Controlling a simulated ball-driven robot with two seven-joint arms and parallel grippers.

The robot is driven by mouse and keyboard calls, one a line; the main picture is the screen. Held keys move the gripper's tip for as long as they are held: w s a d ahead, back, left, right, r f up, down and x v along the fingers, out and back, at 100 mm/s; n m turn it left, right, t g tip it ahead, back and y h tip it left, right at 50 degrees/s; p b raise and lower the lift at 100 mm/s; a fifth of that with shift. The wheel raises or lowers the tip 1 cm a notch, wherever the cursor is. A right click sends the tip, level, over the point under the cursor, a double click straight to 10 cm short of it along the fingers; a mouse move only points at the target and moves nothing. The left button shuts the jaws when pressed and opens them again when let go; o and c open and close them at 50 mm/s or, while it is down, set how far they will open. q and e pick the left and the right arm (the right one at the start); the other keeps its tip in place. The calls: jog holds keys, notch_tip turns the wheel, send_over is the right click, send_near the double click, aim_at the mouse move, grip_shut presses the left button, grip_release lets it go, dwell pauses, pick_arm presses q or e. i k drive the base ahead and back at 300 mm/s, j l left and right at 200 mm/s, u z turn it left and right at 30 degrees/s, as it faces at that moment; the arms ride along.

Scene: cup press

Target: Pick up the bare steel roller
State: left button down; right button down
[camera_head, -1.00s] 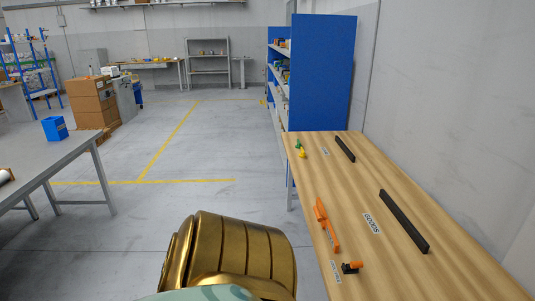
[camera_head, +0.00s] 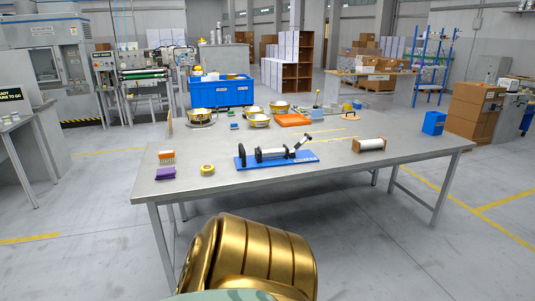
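On the grey metal table (camera_head: 215,183) in front of me, a pale, silvery roller (camera_head: 272,154) lies across a blue fixture (camera_head: 249,164) with dark upright parts. A second pale roller (camera_head: 371,144) with brown end pieces rests farther right on the table. I cannot tell from here which of the two is the bare steel roller. Neither of my grippers is in view. A gold-coloured part of my own body fills the bottom centre.
A yellow tape roll (camera_head: 207,169), a purple block (camera_head: 165,173) and an orange-topped brush-like item (camera_head: 167,157) are on the left. Gold bowls (camera_head: 259,120) and an orange tray (camera_head: 292,119) stand at the back. A blue bin (camera_head: 434,123) is at the far right.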

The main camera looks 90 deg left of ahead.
aim_at(283, 152)
jog(key=u, duration=2.7)
